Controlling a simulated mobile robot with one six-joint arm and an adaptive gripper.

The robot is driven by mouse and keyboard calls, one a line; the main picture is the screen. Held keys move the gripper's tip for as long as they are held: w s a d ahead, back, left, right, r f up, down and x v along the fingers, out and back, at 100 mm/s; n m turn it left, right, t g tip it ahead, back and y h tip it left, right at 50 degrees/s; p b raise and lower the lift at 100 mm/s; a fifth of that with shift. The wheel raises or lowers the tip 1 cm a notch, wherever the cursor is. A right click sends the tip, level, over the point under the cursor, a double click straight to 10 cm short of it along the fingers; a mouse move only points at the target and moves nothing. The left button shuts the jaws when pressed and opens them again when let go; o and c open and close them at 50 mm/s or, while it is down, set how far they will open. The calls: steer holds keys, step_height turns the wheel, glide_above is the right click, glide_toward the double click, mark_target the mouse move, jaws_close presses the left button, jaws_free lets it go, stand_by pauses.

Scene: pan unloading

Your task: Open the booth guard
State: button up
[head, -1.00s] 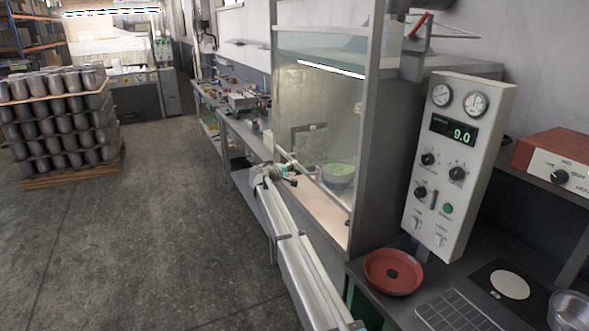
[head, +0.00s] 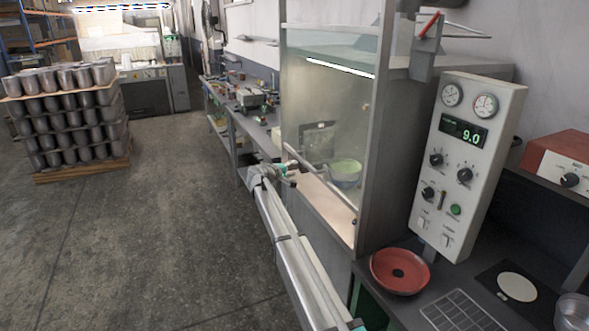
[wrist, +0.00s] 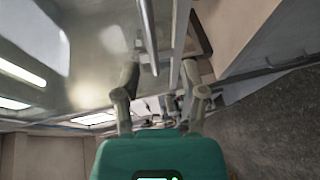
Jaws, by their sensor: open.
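The booth guard (head: 335,110) is a clear pane on the front of the grey booth. A slim bar handle (head: 325,187) runs along its lower part, just above the pale booth floor; whether there is a gap under the pane I cannot tell. My gripper (head: 293,173) is at the far end of this bar, in front of the pane. In the wrist view my gripper (wrist: 160,80) has its two fingers apart, with a thin bar (wrist: 148,38) reaching in from above between them. I cannot tell whether a finger touches it. A bowl-shaped pan with green contents (head: 345,172) sits behind the pane.
A control panel (head: 467,165) showing 9.0 stands right of the booth. A red round dish (head: 400,271) and a grid plate (head: 465,312) lie on the near bench. A cluttered bench (head: 235,112) runs beyond the booth. The floor (head: 150,230) at left is clear up to stacked metal pots (head: 65,110).

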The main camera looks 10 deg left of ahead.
steer(key=p+v, duration=0.1)
steer(key=v, duration=0.7)
stand_by(1.0)
steer(key=shift+s, duration=0.1)
steer(key=s+d+f+m+g, duration=0.25)
steer(key=s+d, duration=0.25)
steer(key=d, duration=0.4)
steer(key=s+d+f+m+g+y, duration=0.1)
steer(key=s+d+f+g, duration=0.25)
steer(key=s+d, duration=0.45)
steer(key=s+d+f+m+g, duration=0.2)
steer(key=s+d+f, duration=0.1)
steer(key=d, duration=0.8)
steer(key=s+d+f+m+g+y, duration=0.1)
steer(key=s+d, duration=0.3)
steer(key=s, duration=0.5)
steer(key=s+d+f+m+g+y, duration=0.2)
steer(key=s+d+f+y, duration=0.1)
steer(key=s, duration=0.7)
steer(key=s+d+f+m+g+y, duration=0.2)
steer(key=s+d, duration=0.3)
steer(key=s, duration=0.4)
steer(key=shift+s+y, duration=0.15)
steer(key=shift+y, duration=0.65)
steer(key=shift+d+f, duration=0.1)
steer(key=shift+d, duration=0.05)
